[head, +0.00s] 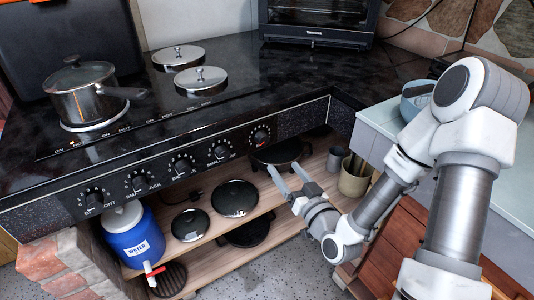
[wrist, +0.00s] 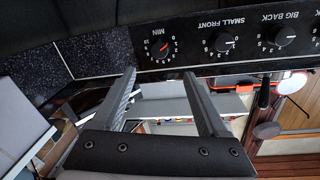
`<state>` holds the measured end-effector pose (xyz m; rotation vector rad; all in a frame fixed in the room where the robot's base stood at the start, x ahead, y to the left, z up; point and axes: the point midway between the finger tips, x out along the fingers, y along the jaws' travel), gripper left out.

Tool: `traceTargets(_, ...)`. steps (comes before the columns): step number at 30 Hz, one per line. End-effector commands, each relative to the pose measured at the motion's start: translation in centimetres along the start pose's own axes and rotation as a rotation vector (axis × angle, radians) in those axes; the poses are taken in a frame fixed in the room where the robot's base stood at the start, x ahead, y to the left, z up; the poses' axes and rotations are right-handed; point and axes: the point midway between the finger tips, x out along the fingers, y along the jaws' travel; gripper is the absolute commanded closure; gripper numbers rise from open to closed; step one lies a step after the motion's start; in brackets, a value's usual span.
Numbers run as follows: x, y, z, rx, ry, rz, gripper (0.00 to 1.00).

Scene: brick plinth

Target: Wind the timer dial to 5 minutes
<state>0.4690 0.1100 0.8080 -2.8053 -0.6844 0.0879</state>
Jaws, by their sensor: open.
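Several other knobs (head: 220,150) run left along the panel (head: 120,185). Below are wooden shelves (head: 270,203) with black pans (head: 235,198), a blue water jug (head: 133,237) and a beige pot (head: 354,180). A steel saucepan (head: 85,95) stands on the cooktop. A light counter (head: 500,170) is at right.

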Motion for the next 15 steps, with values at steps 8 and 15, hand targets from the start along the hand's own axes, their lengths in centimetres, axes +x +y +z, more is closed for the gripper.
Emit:
traceTargets(8,5.7,-0.1,0.0,0.0,0.003,-0.002,0.23)
traceTargets(15,9.9,-0.1,0.1,0.0,0.001,0.0,0.23)
